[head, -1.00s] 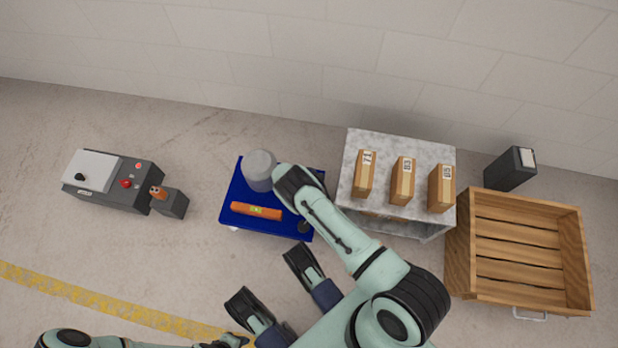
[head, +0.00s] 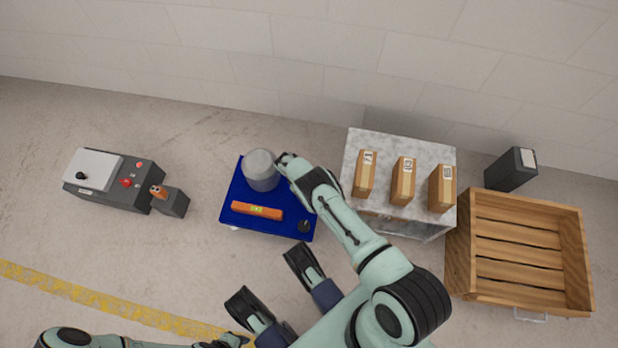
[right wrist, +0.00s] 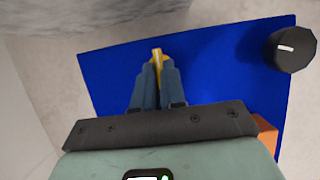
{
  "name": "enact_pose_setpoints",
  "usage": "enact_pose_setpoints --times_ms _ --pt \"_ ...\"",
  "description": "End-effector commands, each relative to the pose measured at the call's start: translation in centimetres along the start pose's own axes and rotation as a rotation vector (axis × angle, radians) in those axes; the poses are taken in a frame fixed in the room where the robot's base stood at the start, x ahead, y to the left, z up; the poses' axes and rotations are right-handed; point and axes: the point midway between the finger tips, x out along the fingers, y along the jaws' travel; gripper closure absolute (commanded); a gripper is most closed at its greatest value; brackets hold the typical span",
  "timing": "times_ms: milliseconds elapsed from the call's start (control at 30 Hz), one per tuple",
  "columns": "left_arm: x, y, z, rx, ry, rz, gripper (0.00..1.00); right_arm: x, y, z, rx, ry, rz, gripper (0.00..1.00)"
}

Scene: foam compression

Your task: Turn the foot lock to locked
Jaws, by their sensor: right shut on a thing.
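My right gripper (right wrist: 157,76) is shut on a small yellow piece (right wrist: 157,54) at the edge of a blue platform (right wrist: 205,60). The piece may be the foot lock; most of it is hidden between the fingers. In the head view the right gripper (head: 286,160) is at the back right corner of the blue platform (head: 238,190), beside a grey cylinder (head: 261,170). A black knob with a white mark (right wrist: 290,48) is on the platform, apart from the gripper; it also shows in the head view (head: 304,226). My left gripper (head: 232,340) is at the bottom edge, its fingers unclear.
An orange level (head: 257,211) lies on the platform. A grey table (head: 400,147) with three cardboard boxes stands close on the right, beside a wooden crate (head: 455,250). A control box (head: 110,182) stands left.

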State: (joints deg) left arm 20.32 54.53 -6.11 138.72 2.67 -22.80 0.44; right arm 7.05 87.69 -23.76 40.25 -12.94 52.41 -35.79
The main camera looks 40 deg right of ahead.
Motion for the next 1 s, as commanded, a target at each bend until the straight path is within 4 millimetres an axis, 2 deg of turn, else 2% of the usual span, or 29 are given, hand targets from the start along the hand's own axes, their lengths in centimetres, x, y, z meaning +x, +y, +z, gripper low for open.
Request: enact_pose_setpoints --times_ms 400,500,833,1000 --pt "0.0 0.0 0.0 0.0 0.0 0.0 0.57 0.0 0.1 0.1 0.01 0.0 -0.003 1.0" --pt "0.0 0.0 0.0 0.0 0.0 0.0 0.57 0.0 0.1 0.1 0.01 0.0 -0.003 0.64" --pt "-0.1 0.0 0.0 0.001 0.002 0.001 0.57 -0.2 0.0 0.0 0.008 0.0 -0.002 0.64" --pt "-0.7 0.7 -0.8 0.011 0.033 0.015 0.57 -2.3 0.1 0.0 0.007 0.002 -0.001 0.64"
